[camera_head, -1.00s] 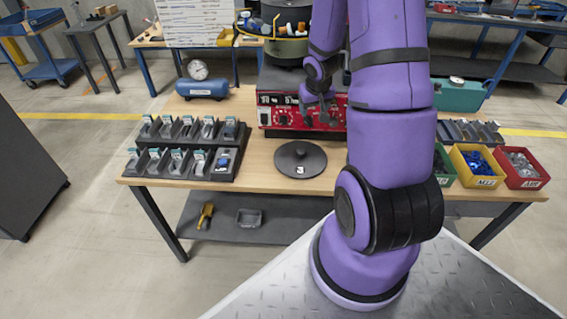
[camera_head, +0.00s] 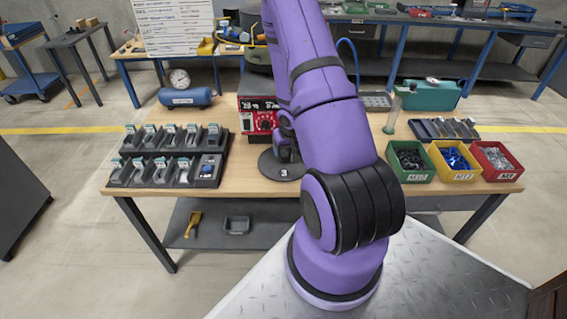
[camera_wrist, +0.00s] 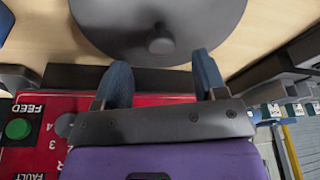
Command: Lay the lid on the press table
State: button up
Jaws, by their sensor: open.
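The lid is a dark grey round disc (camera_head: 268,166) lying flat on the wooden workbench (camera_head: 245,184), partly hidden by my arm in the head view. A small white mark shows near its front edge. In the head view my gripper is mostly hidden behind my arm, near the lid. I cannot tell which surface is the press table.
A red control box (camera_head: 258,113) stands behind the lid. A black rack (camera_head: 168,171) of small bins is at left, a blue tank (camera_head: 185,97) with a gauge behind it. Green, yellow (camera_head: 455,160) and red bins of parts stand at right.

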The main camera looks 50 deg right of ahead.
aim_at(284, 155)
jog(key=shift+x, duration=2.7)
jog(key=shift+a, duration=0.1)
jog(key=c, duration=1.2)
jog(key=shift+w, duration=0.1)
grip_shut()
jog(key=shift+r, duration=0.1)
